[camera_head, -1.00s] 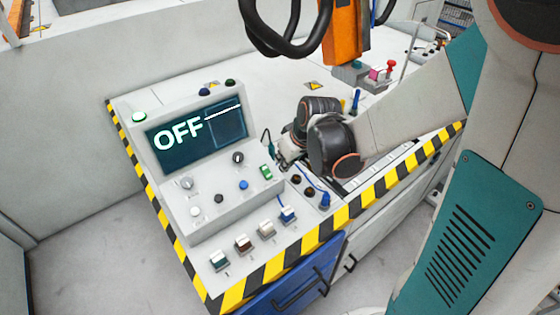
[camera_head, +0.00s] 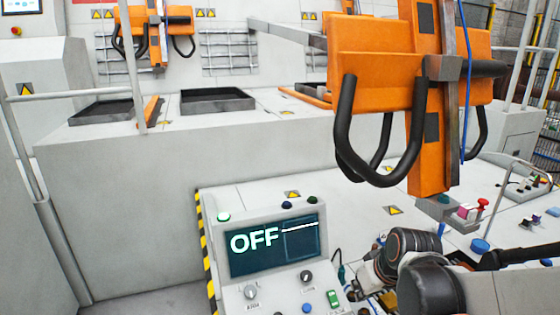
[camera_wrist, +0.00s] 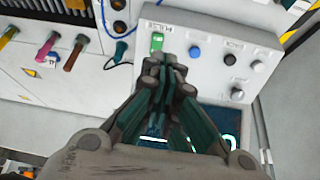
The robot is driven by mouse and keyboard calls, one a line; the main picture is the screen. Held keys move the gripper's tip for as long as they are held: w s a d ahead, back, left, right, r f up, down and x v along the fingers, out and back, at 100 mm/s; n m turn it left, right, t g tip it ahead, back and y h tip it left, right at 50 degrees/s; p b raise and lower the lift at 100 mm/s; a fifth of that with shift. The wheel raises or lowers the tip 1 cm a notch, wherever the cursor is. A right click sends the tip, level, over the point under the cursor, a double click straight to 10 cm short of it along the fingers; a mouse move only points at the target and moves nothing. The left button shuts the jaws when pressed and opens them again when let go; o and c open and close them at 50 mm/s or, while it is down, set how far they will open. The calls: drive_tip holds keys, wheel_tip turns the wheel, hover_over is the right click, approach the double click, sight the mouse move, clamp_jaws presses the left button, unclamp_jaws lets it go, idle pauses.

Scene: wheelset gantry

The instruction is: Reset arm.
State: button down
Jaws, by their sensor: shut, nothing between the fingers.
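My arm (camera_head: 440,280) enters the head view at the lower right, beside the control panel. Its dark wrist joints hide most of my gripper there. In the wrist view my gripper (camera_wrist: 168,68) is shut and empty, its teal and grey fingers together. The fingertips appear over the grey control panel (camera_wrist: 205,72), near a green switch (camera_wrist: 157,42); I cannot tell the exact gap. In the head view the panel's screen (camera_head: 275,246) reads OFF.
An orange gantry unit (camera_head: 385,60) with black hoses hangs above the bench at the right. A white wall block (camera_head: 110,175) with dark trays stands behind. Coloured knobs (camera_head: 466,211) stand on the bench. Yellow-black striping edges it.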

drive_tip(key=s+r+m+t, duration=0.1)
drive_tip(key=s+r, duration=0.3)
drive_tip(key=s, duration=0.3)
drive_tip(key=s+r+m+t+h, duration=0.1)
drive_tip(key=s+r+m, duration=0.1)
drive_tip(key=s+r, duration=0.3)
drive_tip(key=s, duration=0.2)
drive_tip(key=shift+s+a+r, duration=0.2)
drive_tip(key=shift+s+a, duration=0.15)
drive_tip(key=shift+a, duration=0.05)
